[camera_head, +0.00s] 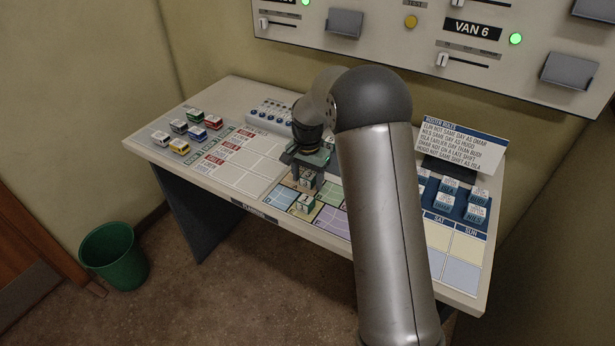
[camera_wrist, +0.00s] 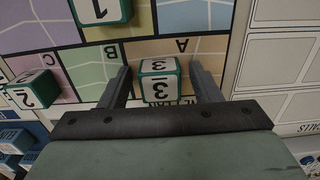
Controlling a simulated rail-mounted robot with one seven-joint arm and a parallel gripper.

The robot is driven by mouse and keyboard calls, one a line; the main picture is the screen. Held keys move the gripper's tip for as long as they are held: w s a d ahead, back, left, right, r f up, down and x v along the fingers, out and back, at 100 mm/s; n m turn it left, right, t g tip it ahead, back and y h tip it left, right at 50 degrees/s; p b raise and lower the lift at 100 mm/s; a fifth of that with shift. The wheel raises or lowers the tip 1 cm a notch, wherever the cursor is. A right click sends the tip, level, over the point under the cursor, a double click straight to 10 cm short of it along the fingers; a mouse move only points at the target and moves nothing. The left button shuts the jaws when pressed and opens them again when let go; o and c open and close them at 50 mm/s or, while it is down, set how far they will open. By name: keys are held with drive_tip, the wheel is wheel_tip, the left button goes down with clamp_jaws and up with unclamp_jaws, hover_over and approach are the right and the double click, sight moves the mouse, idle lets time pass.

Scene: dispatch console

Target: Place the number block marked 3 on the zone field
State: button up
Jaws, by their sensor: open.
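The number block marked 3 (camera_wrist: 158,82), white-faced with green edges, is between the two fingers of my gripper (camera_wrist: 162,84) in the wrist view. The fingers are open, with a narrow gap on each side of the block. In the head view my gripper (camera_head: 308,160) is low over the console, above a block. The zone field (camera_wrist: 205,15) is a map of pastel areas; letters A and B show near block 3. Block 3 sits by the field's edge, near a partly hidden printed strip. The block marked 1 (camera_wrist: 100,8) stands on the field; block 2 (camera_wrist: 32,90) is to the left.
Toy vans (camera_head: 180,147) stand at the console's left. A rules card (camera_head: 460,146) and blue name-block rack (camera_head: 452,197) are at the right. My arm covers part of the console. A green bin (camera_head: 114,257) is on the floor.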

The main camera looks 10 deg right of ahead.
sight(307, 176)
wheel_tip(307, 176, up, 12)
drive_tip(key=s+f+n, duration=0.2)
drive_tip(key=s+n, duration=0.6)
drive_tip(key=s, duration=2.6)
drive_tip(key=shift+s+a+n+b, duration=0.3)
drive_tip(key=shift+s+a+b, duration=0.05)
drive_tip(key=shift+s, duration=0.05)
